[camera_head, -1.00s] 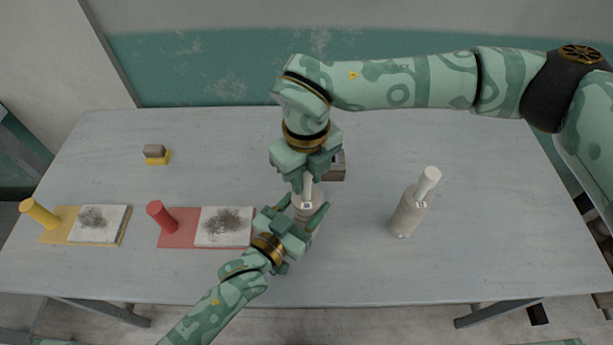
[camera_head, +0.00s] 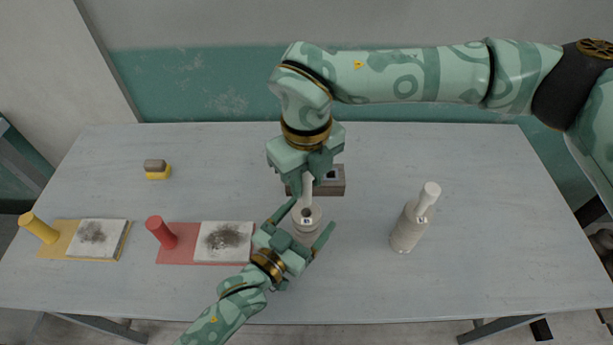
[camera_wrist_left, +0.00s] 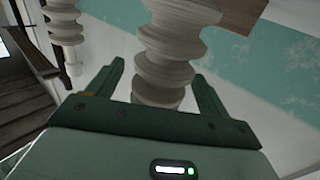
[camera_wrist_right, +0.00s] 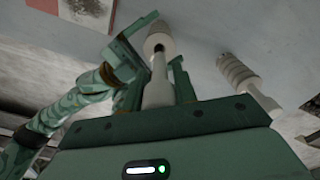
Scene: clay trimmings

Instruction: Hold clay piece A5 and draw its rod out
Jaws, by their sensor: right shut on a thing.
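A pale ribbed clay piece (camera_head: 307,232) stands upright on the table; its small tag is too small to read. My left gripper (camera_head: 304,226) is open around it, and the left wrist view shows gaps between the fingers and the clay (camera_wrist_left: 165,75). My right gripper (camera_head: 307,180) is shut on a white rod (camera_head: 307,190) above the clay. In the right wrist view the rod's narrow end (camera_wrist_right: 159,66) is at the dark hole in the clay's top; I cannot tell how far in it is. A second clay piece (camera_head: 406,232) with a white rod (camera_head: 428,198) stands to the right.
A brown box (camera_head: 333,189) lies behind the clay. On the left are a red mat (camera_head: 185,256) and a yellow mat (camera_head: 62,242), each with a cylinder and a dark-smudged board. A yellow-brown block (camera_head: 157,170) sits at back left.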

